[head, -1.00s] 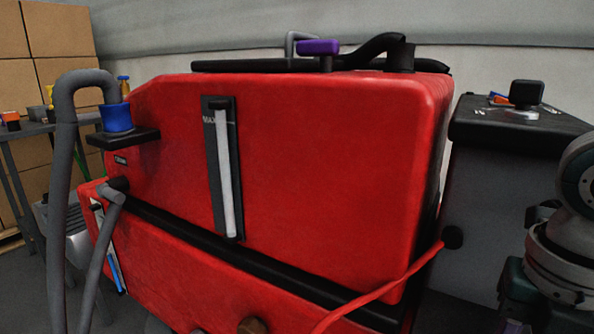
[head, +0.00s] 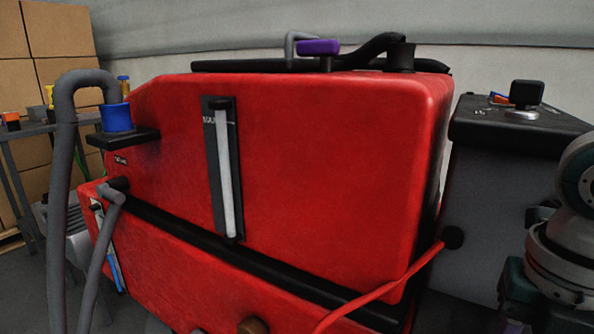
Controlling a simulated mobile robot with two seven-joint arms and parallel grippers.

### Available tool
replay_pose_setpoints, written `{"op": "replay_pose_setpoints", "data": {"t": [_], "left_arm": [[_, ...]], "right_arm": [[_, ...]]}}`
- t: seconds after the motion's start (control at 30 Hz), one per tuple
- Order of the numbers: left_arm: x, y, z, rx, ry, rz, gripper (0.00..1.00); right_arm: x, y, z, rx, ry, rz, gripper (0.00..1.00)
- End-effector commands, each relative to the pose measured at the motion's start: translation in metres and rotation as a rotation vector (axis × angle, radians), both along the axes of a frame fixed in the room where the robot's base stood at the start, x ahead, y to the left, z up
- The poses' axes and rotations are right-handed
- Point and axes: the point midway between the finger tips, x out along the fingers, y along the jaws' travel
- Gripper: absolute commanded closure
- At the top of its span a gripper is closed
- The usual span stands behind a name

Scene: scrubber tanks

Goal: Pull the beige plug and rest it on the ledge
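I see no clearly beige plug in the head view. A small black ledge (head: 122,138) sticks out from the tank's left side. A blue cap (head: 117,117) stands upright on it, beside a bent grey hose (head: 62,170). Neither of my grippers is in view. A part of my arm shows at the right edge.
A purple handle (head: 318,47) sits on the black tank lid. A grey unit with a black top (head: 520,134) stands to the right. A red cable (head: 380,291) crosses the tank's lower right. Cardboard boxes (head: 62,75) and a cluttered table (head: 35,130) are behind left.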

Motion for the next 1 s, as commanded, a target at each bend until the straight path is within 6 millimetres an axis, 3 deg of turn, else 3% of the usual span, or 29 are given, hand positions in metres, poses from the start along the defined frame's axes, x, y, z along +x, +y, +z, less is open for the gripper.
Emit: {"op": "replay_pose_setpoints", "data": {"t": [0.03,0.07,0.6,0.87,1.0], "left_arm": [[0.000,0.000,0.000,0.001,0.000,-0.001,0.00],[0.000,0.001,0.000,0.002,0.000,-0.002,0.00],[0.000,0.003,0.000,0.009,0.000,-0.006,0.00],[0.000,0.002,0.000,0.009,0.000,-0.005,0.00],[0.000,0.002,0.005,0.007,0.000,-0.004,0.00]], "right_arm": [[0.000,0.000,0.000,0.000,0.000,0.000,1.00],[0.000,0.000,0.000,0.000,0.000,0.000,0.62],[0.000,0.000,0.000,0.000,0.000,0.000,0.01],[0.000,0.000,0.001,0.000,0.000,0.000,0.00],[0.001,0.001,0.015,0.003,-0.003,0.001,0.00]]}}
